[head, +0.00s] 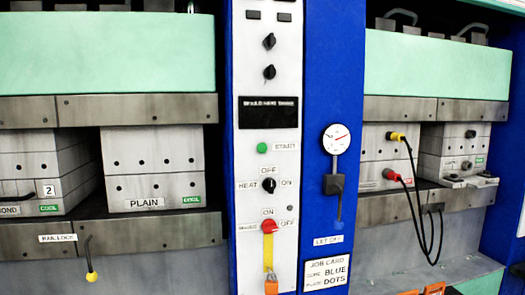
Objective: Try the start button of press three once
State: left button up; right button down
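A green start button (262,147) labelled START sits on the white control panel (250,60), below a dark display (268,112) whose text I cannot read surely. Nothing touches the button. Below it is a black heat switch (268,185) marked OFF and ON. Under that, a red knob (269,226) has a yellow strap and an orange piece hanging below. No press number shows on the panel, so I cannot tell whether this is press three. Neither of my grippers is clearly in view.
Left, a press holds grey mould blocks, one marked PLAIN (143,204). A yellow-tipped lever (91,276) hangs below. Right of the panel are a gauge (337,138) with a lever and a job card (326,274). Another press (437,65) has mould blocks with black cables hanging. Small orange parts (434,289) show at the bottom.

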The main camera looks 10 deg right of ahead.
aim_at(261, 148)
jog(key=z, duration=2)
jog(key=i, duration=0.1)
jog(key=u, duration=3.05)
jog(key=k, duration=1.05)
jog(key=z, duration=0.95)
jog(key=i, duration=1.15)
jog(key=z, duration=0.05)
